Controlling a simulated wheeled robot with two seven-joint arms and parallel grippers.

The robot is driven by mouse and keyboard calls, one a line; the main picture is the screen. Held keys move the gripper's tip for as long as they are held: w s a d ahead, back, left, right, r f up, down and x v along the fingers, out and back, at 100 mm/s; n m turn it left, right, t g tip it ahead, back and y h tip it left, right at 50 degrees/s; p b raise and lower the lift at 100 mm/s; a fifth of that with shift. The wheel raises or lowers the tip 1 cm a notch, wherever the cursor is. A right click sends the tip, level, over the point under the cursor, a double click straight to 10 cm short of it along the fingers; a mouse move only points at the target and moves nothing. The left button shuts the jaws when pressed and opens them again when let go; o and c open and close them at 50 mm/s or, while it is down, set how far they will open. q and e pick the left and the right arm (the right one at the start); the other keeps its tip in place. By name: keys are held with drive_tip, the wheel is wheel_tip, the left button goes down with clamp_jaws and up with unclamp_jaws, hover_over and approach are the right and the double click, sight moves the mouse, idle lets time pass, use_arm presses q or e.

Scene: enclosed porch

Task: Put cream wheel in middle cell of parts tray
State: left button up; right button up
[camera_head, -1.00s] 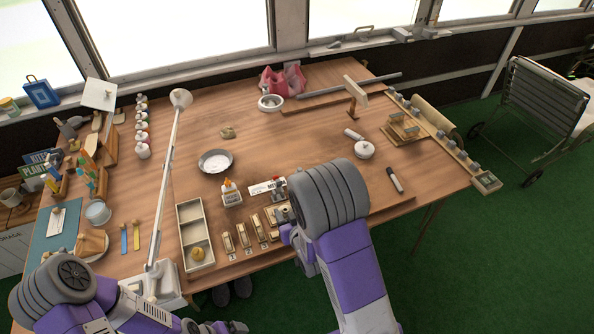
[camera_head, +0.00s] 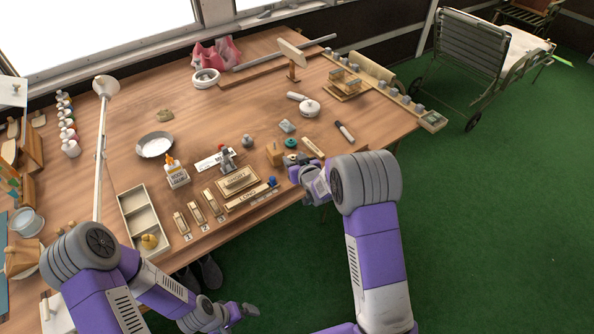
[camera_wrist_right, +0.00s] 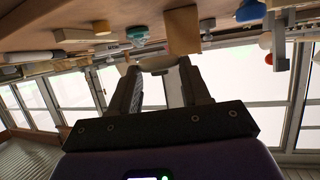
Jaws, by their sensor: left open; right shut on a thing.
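The parts tray (camera_head: 154,247) is a long cream box with three cells in a row, at the front left of the table. A brass-yellow round piece (camera_head: 149,241) lies in its nearest cell; the middle cell looks empty. My right gripper (camera_head: 298,166) is at the table's front edge, right of the wooden block. In the right wrist view it is shut on a pale, rounded piece, seemingly the cream wheel (camera_wrist_right: 158,62), partly hidden by the fingers. My left gripper (camera_head: 240,310) is open and empty, low in front of the table, away from the tray.
A wooden block (camera_head: 274,153) and a teal round piece (camera_head: 291,143) stand close to my right gripper. Between there and the tray are a framed wooden plate (camera_head: 238,181), small numbered wooden blocks (camera_head: 197,211) and a glue bottle (camera_head: 176,174). A lamp arm (camera_head: 101,150) rises left of the tray.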

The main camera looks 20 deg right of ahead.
wheel_tip(320, 180, down, 6)
drive_tip(key=shift+d+r+b, duration=0.1)
drive_tip(key=shift+r+b, duration=0.1)
drive_tip(key=shift+b, duration=0.4)
drive_tip(key=shift+r, duration=0.1)
drive_tip(key=o, duration=1)
